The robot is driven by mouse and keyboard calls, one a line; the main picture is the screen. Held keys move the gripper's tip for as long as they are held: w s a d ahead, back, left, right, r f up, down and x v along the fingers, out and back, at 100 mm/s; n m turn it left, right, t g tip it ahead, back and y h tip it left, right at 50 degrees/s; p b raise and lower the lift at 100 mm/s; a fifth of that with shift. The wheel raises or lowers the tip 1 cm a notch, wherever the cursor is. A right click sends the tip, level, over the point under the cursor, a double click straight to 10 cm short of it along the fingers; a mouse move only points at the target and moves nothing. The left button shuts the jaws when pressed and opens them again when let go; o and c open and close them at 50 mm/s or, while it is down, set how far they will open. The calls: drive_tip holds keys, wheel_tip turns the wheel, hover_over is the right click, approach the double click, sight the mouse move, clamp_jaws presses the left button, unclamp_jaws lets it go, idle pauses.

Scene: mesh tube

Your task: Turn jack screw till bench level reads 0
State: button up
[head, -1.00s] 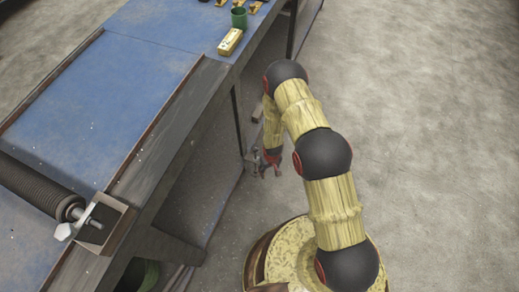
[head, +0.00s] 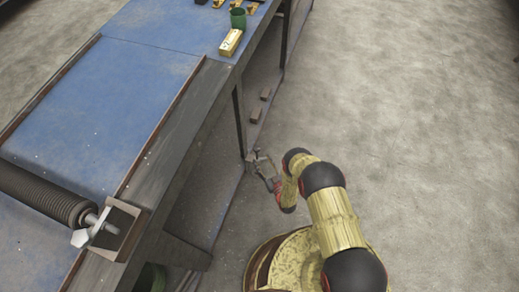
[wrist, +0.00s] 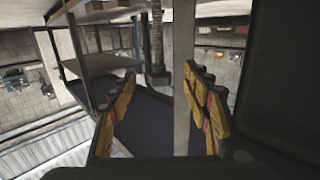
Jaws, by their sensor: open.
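The bench level (head: 231,42), a small yellow block, lies on the bench (head: 139,104) near its right edge in the head view; its reading is too small to make out. A small grey metal piece at the foot of the bench leg (head: 240,124) may be the jack screw (head: 251,159); its details are unclear. My gripper (head: 266,166) is low beside that foot, partly merged with it in the picture. In the wrist view, my gripper (wrist: 160,77) is open, with yellow pads on both sides. A grey upright (wrist: 184,60) and a dark ribbed post show beyond and between the pads.
A green cup (head: 238,18) stands beside the level. A roller (head: 45,194) with a bracket (head: 117,230) crosses the near end of the bench. The floor right of the bench is clear.

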sight(258, 151)
drive_tip(key=shift+w+r+t, duration=0.25)
drive_tip(key=shift+r+t, duration=0.15)
drive_tip(key=shift+r, duration=0.55)
drive_tip(key=b+x, duration=0.2)
drive_tip(key=x, duration=0.5)
drive_tip(key=shift+w+a+b, duration=0.2)
drive_tip(key=shift+a+b, duration=0.05)
drive_tip(key=shift+b, duration=0.15)
drive_tip(key=shift+c, duration=0.7)
drive_tip(key=c, duration=1.1)
